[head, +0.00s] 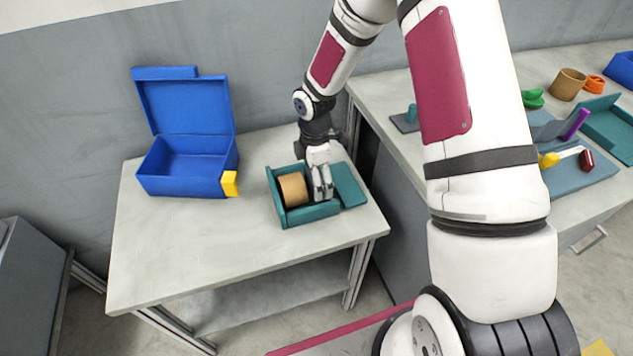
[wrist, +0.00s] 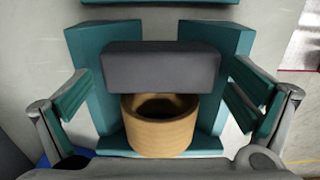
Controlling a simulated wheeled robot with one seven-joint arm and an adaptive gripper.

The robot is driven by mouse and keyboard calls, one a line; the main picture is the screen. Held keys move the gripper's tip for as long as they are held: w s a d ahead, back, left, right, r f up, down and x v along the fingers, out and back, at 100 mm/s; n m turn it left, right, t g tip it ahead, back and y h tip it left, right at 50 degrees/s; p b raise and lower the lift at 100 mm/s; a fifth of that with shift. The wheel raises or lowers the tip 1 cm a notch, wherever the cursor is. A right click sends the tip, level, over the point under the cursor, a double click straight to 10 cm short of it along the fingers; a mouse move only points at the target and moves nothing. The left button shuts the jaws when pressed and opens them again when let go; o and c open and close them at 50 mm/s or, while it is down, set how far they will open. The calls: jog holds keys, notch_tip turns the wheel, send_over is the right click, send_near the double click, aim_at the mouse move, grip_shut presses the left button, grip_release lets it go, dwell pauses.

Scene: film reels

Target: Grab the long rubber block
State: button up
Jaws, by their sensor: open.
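A dark grey long block (wrist: 160,68), which looks like the rubber block, lies crosswise in the wrist view. It is above the tan round roll (wrist: 160,128) in the picture and partly covers it. My gripper (head: 322,192) is open and points down into the teal box (head: 310,214). In the wrist view its two fingers stand apart at the left and right of the block, with a gap on each side; I see no contact. In the head view the roll (head: 293,189) shows left of my gripper, and I cannot make out the block there.
The teal box has a flat teal lid part (head: 348,185) at its right. An open blue case (head: 183,182) with a yellow corner piece (head: 229,184) stands left on the grey table (head: 190,250). The table's front left is clear. Another bench at right holds several coloured items.

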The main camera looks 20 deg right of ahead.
jog(key=shift+f, duration=0.5)
jog(key=c, duration=1.2)
jog(key=shift+r, duration=0.1)
